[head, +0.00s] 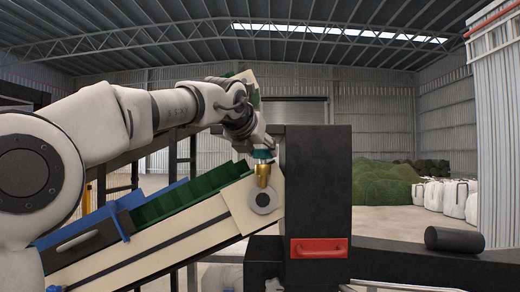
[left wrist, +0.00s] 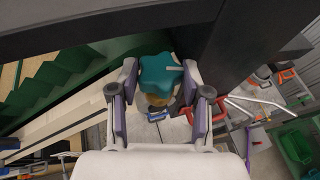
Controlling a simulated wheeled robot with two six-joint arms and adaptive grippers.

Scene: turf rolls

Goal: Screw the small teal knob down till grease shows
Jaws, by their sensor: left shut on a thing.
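The small teal knob (head: 261,154) sits on top of a brass-coloured cup (head: 263,172), above the round roller end of the sloping conveyor. In the left wrist view the teal knob (left wrist: 160,75) is lobed and has a pale stripe on its top. My left gripper (head: 261,148) comes down on the knob from above. In the left wrist view its two fingers (left wrist: 162,84) stand on either side of the knob and are shut on it. The cup is mostly hidden under the knob there, and I can make out no grease. My right gripper is not in view.
A tall dark housing (head: 318,180) with a red handle (head: 319,248) stands close to the right of the knob. The conveyor's cream side rail (head: 175,240) and green cleated belt (head: 190,193) slope down to the left. A dark roll (head: 454,239) lies at right.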

